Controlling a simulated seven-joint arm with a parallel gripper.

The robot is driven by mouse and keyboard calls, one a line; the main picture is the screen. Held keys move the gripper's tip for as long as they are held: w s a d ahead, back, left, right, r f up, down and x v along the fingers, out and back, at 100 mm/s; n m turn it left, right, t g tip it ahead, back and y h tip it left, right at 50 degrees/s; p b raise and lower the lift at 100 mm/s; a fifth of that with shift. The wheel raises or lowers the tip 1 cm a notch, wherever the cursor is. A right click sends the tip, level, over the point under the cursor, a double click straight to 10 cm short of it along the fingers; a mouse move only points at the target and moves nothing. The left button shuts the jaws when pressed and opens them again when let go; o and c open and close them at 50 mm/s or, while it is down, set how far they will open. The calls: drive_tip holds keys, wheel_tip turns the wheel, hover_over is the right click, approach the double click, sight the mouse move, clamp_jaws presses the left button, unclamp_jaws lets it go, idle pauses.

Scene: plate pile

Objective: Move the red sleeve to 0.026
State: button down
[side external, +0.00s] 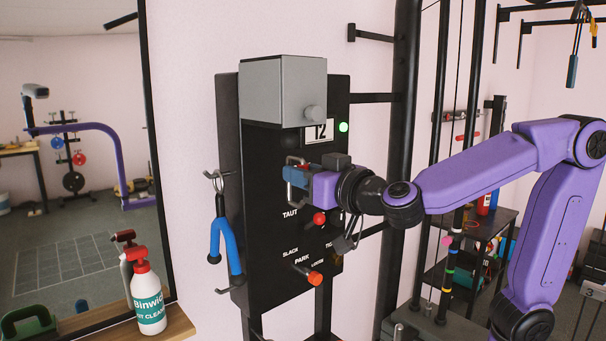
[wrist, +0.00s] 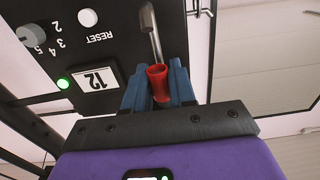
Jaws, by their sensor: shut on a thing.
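The red sleeve (wrist: 158,84) is a short tube with an open end towards me in the wrist view. In the side external view my gripper (side external: 290,172) is at the panel's front, below the number window (side external: 320,130), and hides the sleeve. The window reads 12, with a green light (side external: 343,127) lit beside it.
A grey box with a knob (side external: 285,90) juts out above my gripper. A red knob (side external: 319,218) and an orange-red knob (side external: 315,278) stick out below it. A blue-handled tool (side external: 222,240) hangs at the left. A RESET button (wrist: 88,17) shows in the wrist view.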

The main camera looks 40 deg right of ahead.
drive_tip(key=shift+f, duration=1.2)
drive_tip(key=c, duration=0.9)
unclamp_jaws()
drive_tip(key=shift+o, duration=0.2)
drive_tip(key=s, duration=1.7)
drive_tip(key=shift+s, duration=0.2)
